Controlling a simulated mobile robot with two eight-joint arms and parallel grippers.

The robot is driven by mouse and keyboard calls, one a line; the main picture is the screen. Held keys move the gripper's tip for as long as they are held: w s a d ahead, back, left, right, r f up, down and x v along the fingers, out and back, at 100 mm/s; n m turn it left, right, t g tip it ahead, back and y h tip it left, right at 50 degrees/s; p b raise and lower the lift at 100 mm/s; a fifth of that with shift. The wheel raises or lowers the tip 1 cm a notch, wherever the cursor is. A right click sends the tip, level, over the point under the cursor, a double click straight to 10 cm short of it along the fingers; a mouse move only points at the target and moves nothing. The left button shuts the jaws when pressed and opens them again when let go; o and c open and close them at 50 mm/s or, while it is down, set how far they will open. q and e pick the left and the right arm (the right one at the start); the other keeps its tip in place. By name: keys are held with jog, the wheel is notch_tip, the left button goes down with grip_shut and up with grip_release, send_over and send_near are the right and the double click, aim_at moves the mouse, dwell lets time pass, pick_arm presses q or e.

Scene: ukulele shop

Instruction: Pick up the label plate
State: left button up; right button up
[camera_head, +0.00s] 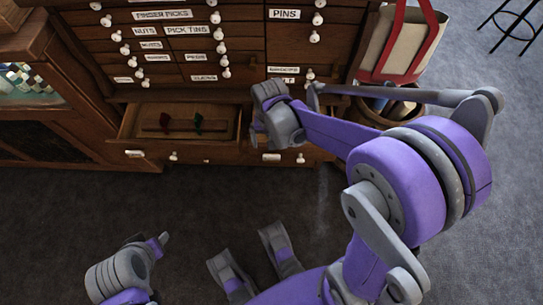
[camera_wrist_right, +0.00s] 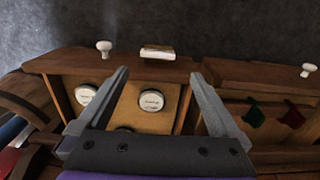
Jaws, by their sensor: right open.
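A small pale label plate (camera_wrist_right: 157,53) shows in the right wrist view at the drawer's front board, beyond my fingertips. It looks like the pale plate (camera_head: 271,157) low on the cabinet in the head view. My right gripper (camera_wrist_right: 160,76) is open and empty, its fingers spread above the drawer compartment. In the head view its wrist hangs over the drawer's right part and hides what lies beneath; its fingertips cannot be made out. My left gripper (camera_head: 158,246) is low at the left, away from the cabinet; its jaws are unclear.
The open drawer (camera_head: 128,122) has round white-lidded tins (camera_wrist_right: 152,100) in one compartment and a green piece (camera_wrist_right: 256,114) and red piece in another. White knobs (camera_wrist_right: 104,47) stick out in front. A basket (camera_head: 371,112) and red-handled bag (camera_head: 405,45) stand right.

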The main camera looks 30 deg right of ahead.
aim_at(272, 158)
jog(key=f, duration=0.2)
jog(key=f+b, duration=0.1)
jog(key=f, duration=0.1)
jog(key=f+b, duration=0.1)
jog(key=f, duration=0.1)
jog(key=shift+s+f, duration=0.35)
